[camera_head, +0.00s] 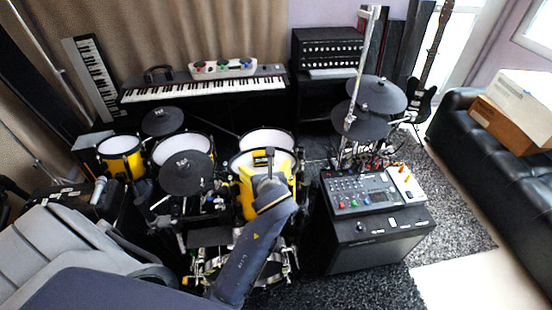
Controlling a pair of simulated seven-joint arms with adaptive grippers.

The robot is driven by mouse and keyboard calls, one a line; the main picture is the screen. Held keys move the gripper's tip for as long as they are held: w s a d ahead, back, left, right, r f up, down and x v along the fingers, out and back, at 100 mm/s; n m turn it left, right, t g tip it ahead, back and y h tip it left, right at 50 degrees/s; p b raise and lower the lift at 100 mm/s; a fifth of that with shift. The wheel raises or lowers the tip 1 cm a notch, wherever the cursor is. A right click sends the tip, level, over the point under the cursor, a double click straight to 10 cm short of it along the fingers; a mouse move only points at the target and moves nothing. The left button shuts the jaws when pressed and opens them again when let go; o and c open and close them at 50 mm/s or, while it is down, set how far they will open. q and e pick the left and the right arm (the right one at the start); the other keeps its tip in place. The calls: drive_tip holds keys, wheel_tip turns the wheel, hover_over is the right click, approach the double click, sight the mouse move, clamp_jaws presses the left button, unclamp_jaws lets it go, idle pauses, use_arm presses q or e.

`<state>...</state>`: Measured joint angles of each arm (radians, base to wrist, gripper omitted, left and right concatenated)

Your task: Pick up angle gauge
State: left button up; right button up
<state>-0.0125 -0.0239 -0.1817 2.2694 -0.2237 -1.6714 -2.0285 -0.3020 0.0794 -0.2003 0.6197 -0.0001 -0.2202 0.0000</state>
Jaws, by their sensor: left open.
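I cannot make out an angle gauge anywhere in the head view. My left gripper (264,158) is at the end of the blue-grey arm, in front of a yellow drum (246,203) in the middle of the picture. It is small and foreshortened here, its jaws are open, and I see nothing held between them. My arm hides part of the drum and the stands behind it. My right gripper does not show.
Drums and cymbals (187,173) crowd around my gripper. A keyboard (205,90) stands behind. A mixer (368,190) sits on a black box (380,242) to the right. A black sofa (490,150) lines the right side. Some carpet (455,210) is clear.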

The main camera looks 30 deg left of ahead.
use_arm(q)
approach(263, 154)
drive_tip(key=x, duration=0.4)
drive_tip(key=shift+a+f, duration=0.1)
drive_tip(key=shift+f, duration=0.15)
drive_tip(key=shift+x, duration=2.8)
drive_tip(key=shift+w+r, duration=0.1)
drive_tip(key=c, duration=1.5)
drive_tip(key=shift+r, duration=0.1)
